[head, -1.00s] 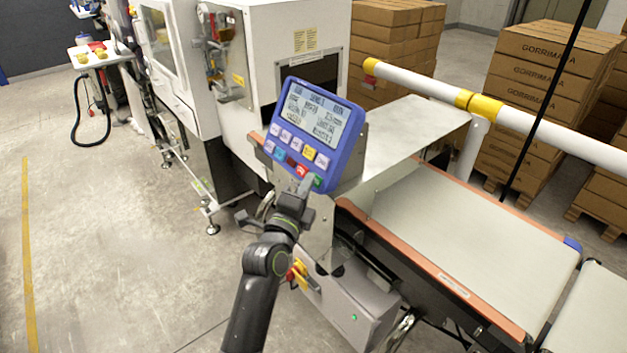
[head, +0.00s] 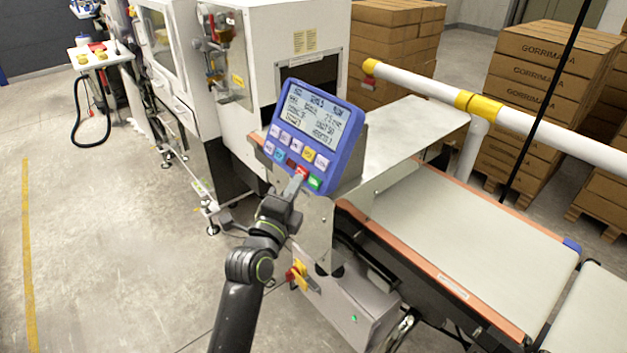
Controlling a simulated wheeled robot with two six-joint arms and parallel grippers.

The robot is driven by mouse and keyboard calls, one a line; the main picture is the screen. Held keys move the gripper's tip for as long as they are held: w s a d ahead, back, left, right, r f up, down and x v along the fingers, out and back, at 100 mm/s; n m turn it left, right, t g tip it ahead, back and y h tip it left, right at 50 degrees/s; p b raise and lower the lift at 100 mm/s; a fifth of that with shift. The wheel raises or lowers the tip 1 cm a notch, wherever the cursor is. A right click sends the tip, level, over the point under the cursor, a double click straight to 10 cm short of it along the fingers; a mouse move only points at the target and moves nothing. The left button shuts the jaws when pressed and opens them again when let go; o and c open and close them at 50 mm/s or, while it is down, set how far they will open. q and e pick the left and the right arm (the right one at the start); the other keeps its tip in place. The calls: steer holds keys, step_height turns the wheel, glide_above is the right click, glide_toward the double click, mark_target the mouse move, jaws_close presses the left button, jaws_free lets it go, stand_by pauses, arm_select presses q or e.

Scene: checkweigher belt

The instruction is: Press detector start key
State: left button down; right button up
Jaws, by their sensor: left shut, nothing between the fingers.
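The blue control panel (head: 345,150) with a lit display (head: 313,117) is tilted on its mount beside the conveyor. Two rows of coloured keys lie under the display. The green key (head: 315,183) is at the lower right, the red key (head: 302,171) just left of it. I cannot read the key labels. My left gripper (head: 297,183) is shut and empty. Its tip is at the panel's lower edge, just below the red key and left of the green key. I cannot tell whether the tip touches the panel. My right gripper is out of view.
The conveyor belt (head: 470,225) runs to the lower right and is empty. A red and yellow rotary switch (head: 301,277) sits on the cabinet (head: 340,305) below the panel. A white and yellow rail (head: 540,127) and stacked cartons (head: 530,70) stand behind. Open floor lies left.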

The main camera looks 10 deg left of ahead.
arm_select(q)
steer(key=shift+s+a+r+p, duration=0.15)
steer(key=shift+s+a+r, duration=0.25)
steer(key=shift+s, duration=0.2)
steer(key=shift+s+a+r+p, duration=0.15)
steer(key=shift+s+a+r, duration=0.15)
steer(key=shift+s+a, duration=0.25)
steer(key=s+a+r, duration=0.1)
steer(key=s+a+r+p, duration=0.1)
steer(key=s+a+p, duration=0.1)
steer(key=s, duration=0.1)
steer(key=shift+s+a+r, duration=0.1)
steer(key=shift+r, duration=0.3)
